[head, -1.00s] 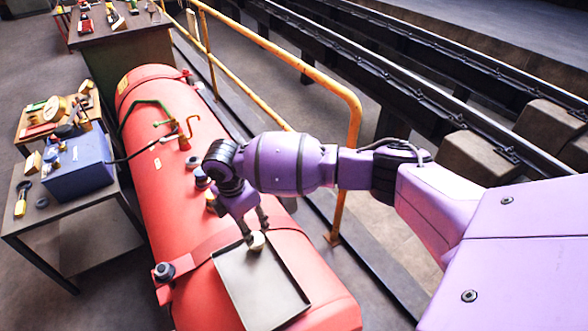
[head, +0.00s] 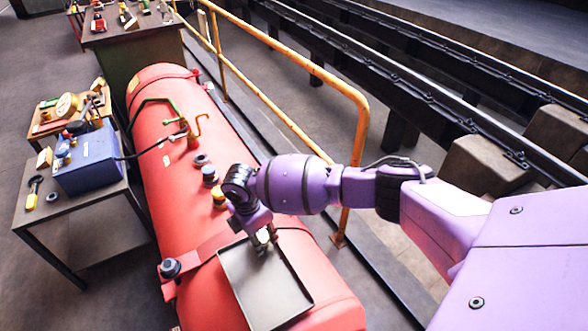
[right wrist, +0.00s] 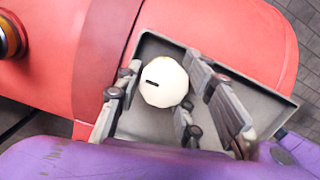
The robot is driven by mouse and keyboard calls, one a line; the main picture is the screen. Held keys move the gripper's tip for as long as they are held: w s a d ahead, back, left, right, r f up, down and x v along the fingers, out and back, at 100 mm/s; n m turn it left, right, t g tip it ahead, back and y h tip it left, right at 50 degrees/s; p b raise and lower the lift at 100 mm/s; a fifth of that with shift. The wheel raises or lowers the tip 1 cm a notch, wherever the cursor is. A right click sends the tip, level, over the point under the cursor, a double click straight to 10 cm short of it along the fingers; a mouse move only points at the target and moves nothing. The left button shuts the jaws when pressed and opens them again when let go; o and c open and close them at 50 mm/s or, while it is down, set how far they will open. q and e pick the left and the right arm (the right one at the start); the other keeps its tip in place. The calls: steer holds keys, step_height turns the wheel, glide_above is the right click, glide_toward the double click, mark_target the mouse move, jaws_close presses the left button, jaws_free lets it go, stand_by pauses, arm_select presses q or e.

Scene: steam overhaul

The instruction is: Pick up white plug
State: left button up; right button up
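The white plug (right wrist: 163,82) is a pale, rounded, many-sided piece with a dark slot on top. It sits in the grey tray (right wrist: 148,45), which lies on the red tank. My right gripper (right wrist: 163,62) points down over the plug, with one finger on each side of it. The fingers are spread and stand very close to the plug, with no clear grip on it. In the head view my right gripper (head: 264,238) is over the far end of the tray (head: 265,290), and the plug (head: 263,236) is mostly hidden between the fingers. My left gripper is not in view.
The red tank (head: 165,150) carries a green pipe, a copper hook and several fittings beyond my gripper. A yellow railing (head: 330,80) runs along its right side. A side table (head: 75,210) with a blue box (head: 88,165) stands left. The near part of the tray is empty.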

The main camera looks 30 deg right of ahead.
steer(key=shift+w+r, duration=0.15)
steer(key=c, duration=0.7)
steer(key=shift+o, duration=0.2)
steer(key=shift+r, duration=0.1)
